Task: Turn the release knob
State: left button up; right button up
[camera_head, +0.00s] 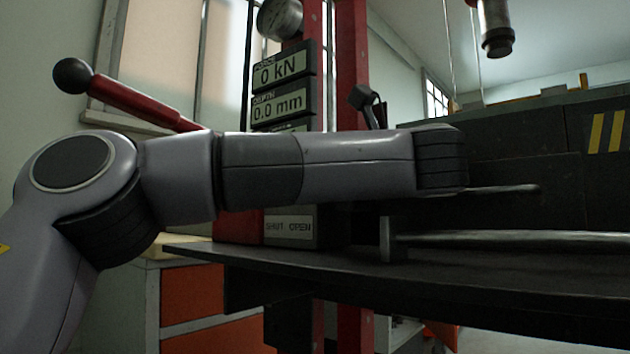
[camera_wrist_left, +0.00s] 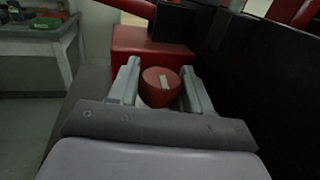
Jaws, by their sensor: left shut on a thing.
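The release knob (camera_wrist_left: 162,88) is red and round with a white mark across its face. In the left wrist view it sits in front of a red block (camera_wrist_left: 150,42). My left gripper (camera_wrist_left: 160,70) has one grey finger on each side of the knob and is shut on it. In the head view my left arm reaches across from the left and hides the knob and the gripper fingers. A label reading "SHUT OPEN" (camera_head: 290,226) shows below the arm. My right gripper is in neither view.
A display (camera_head: 281,85) reads 0 kN and 0.0 mm on the red frame. A red lever with a black ball (camera_head: 73,75) stands behind my arm. A dark plate (camera_head: 430,268) carries a metal rod (camera_head: 520,241). An orange-drawer cabinet (camera_head: 192,293) stands below.

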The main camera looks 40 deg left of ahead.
pick_arm(q)
jog(key=shift+f+n+g, duration=0.1)
jog(key=shift+n+g, duration=0.4)
jog(key=shift+g, duration=0.3)
jog(key=o, duration=1)
jog(key=shift+c, duration=0.2)
jog(key=shift+v, duration=3.6)
